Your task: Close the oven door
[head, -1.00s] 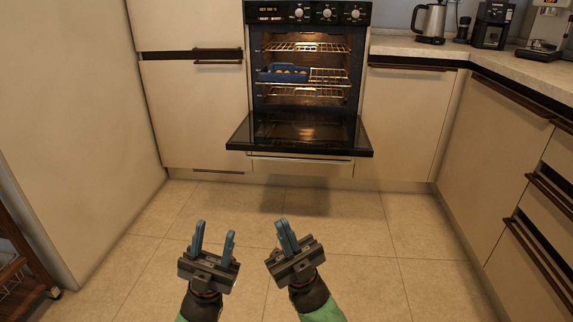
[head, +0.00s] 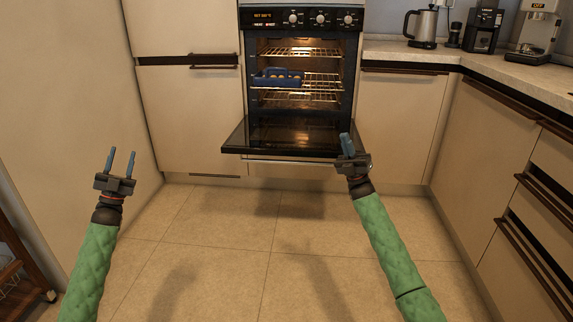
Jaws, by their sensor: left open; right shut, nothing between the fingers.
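The oven (head: 300,18) stands in the cabinet wall at the back. Its door (head: 280,138) is folded down, open and roughly level, with the lit inside showing. A blue dish (head: 277,78) with several small round items sits on a wire rack inside. My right gripper (head: 346,143) is shut and empty; in the picture it overlaps the door's right front corner, and I cannot tell whether it touches. My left gripper (head: 121,162) is open and empty, well left of the door, in front of the left cabinets.
Cabinets (head: 400,120) flank the oven. A counter (head: 480,65) with a kettle (head: 422,27) and coffee machines runs along the right. A tall pale panel (head: 60,100) stands at the left, with a wooden cart (head: 20,265) at the lower left. The tiled floor (head: 230,240) is clear.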

